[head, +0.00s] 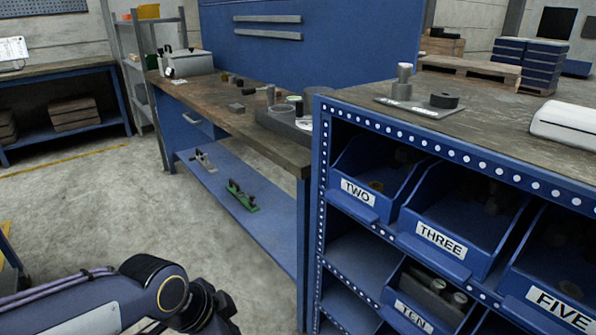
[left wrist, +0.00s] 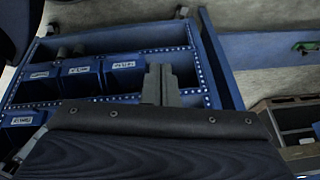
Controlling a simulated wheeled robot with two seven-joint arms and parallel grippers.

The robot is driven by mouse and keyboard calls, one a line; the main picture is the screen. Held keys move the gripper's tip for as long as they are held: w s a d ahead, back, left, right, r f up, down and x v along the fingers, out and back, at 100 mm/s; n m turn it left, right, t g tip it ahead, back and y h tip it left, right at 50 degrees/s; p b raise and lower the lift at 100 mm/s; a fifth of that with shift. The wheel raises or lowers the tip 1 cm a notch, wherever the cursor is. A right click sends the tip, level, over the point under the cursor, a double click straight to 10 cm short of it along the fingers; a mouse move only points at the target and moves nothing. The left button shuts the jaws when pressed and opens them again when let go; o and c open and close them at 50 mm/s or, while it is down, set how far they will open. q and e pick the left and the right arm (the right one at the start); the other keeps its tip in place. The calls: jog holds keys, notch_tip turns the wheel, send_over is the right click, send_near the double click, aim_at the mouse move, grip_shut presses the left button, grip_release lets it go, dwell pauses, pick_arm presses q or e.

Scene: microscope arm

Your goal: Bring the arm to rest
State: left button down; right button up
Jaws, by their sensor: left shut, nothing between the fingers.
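My left arm (head: 135,295) reaches in from the lower left in the head view, with its dark wrist end near the bottom edge, over the floor. Its fingertips cannot be made out there. In the left wrist view my left gripper (left wrist: 160,80) is shut and empty, its grey fingers pointing toward the blue shelf rack. No microscope arm can be picked out for sure in either view. A metal plate with a short grey post (head: 402,82) and a black disc (head: 444,100) lies on the rack's top. My right gripper is in neither view.
The blue rack (head: 318,200) holds labelled bins, such as TWO (head: 358,191) and THREE (head: 441,239). A workbench (head: 215,100) with small parts stands behind it. A white object (head: 565,122) lies at the right on the rack top. The floor (head: 90,215) at left is open.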

pick_arm(q)
jog(key=s+a+n+t, duration=0.3)
jog(key=s+a+n, duration=0.6)
jog(key=s+n, duration=0.4)
notch_tip(320, 180, up, 24)
jog(key=w+p, duration=0.1)
jog(key=p, duration=2.3)
jog(key=shift+n+g, duration=0.3)
jog(key=shift+n, duration=0.1)
jog(key=shift+w+d+f, duration=0.1)
